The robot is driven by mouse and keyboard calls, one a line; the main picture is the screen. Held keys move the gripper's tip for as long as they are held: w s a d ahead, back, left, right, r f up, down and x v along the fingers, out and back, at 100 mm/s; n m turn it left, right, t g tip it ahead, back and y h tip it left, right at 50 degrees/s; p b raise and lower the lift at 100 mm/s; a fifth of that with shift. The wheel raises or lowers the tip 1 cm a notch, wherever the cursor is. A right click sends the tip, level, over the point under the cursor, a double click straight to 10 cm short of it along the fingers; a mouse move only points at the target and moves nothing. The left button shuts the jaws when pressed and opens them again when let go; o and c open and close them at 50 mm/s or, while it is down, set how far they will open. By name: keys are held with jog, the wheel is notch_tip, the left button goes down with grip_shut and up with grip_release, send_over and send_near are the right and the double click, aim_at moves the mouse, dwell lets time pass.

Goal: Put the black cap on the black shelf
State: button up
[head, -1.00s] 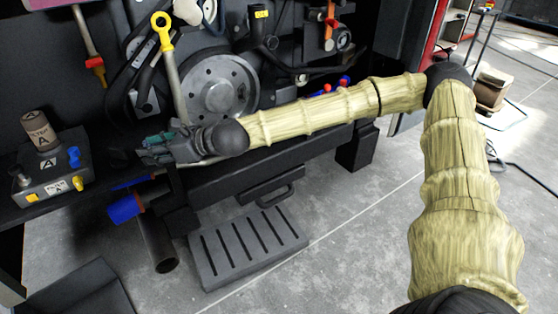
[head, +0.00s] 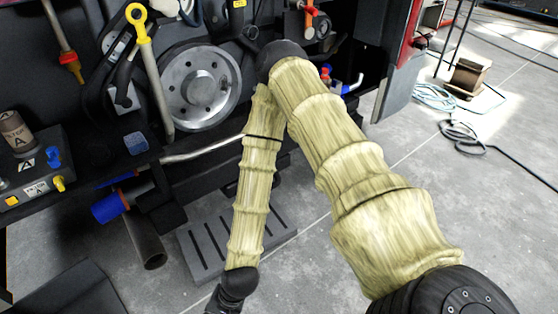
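I cannot make out a black cap for certain in the head view. A black shelf-like ledge (head: 85,180) runs along the front of the dark machine at the left. A small dark block with a speckled blue top (head: 136,143) sits on this ledge. My arm bends down toward the bottom edge of the picture. Only a dark part near its wrist shows there, well below and apart from the ledge. The fingers are cut off by the frame, so I cannot see whether they hold anything.
A grey control box (head: 38,170) with a tan stamp-like piece stands on the ledge at left. A round metal flange (head: 199,86) and a yellow-ended rod (head: 150,65) are behind. A slotted grey step (head: 200,250) lies below. Cables (head: 462,135) lie on the floor at right.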

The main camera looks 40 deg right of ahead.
jog(key=s+d+f+n+h, duration=0.2)
jog(key=s+d+n, duration=0.2)
jog(key=d, duration=0.4)
jog(key=s+d+f+n+g+h, duration=0.1)
jog(key=s+d+f+n+h, duration=0.1)
jog(key=s+d+n, duration=0.3)
jog(key=s+d, duration=0.1)
jog(key=d, duration=0.3)
jog(key=shift+s+f+h, duration=0.2)
jog(key=shift+s+h, duration=0.15)
jog(key=shift+h, duration=0.05)
jog(key=shift+a, duration=0.15)
